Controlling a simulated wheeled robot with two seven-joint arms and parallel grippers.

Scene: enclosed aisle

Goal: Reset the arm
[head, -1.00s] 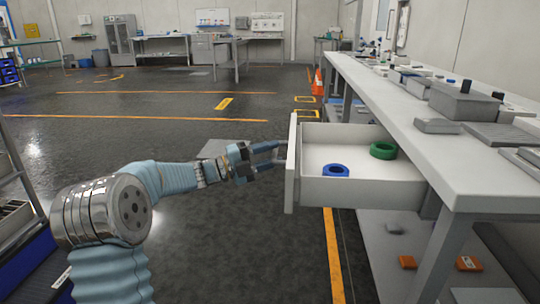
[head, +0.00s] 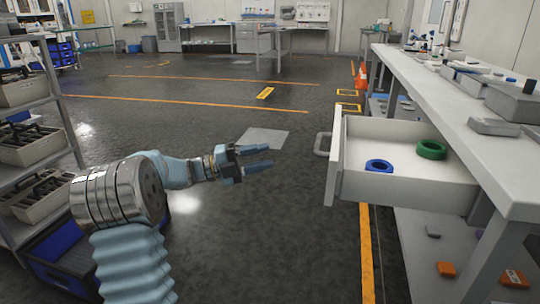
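My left gripper (head: 258,160) is in the middle of the head view, pointing right. Its two blue fingers are apart and nothing is between them. It is to the left of the open drawer (head: 336,165), clear of the grey drawer handle (head: 321,144). The drawer stands pulled out from under the workbench and holds a blue ring (head: 379,166) and a green ring (head: 431,149). My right gripper is not in view.
The long workbench (head: 480,105) with grey boxes runs along the right. A shelf rack with grey bins (head: 35,146) stands at the left, close to my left arm. A grey floor plate (head: 262,139) lies behind the gripper. The middle floor is open.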

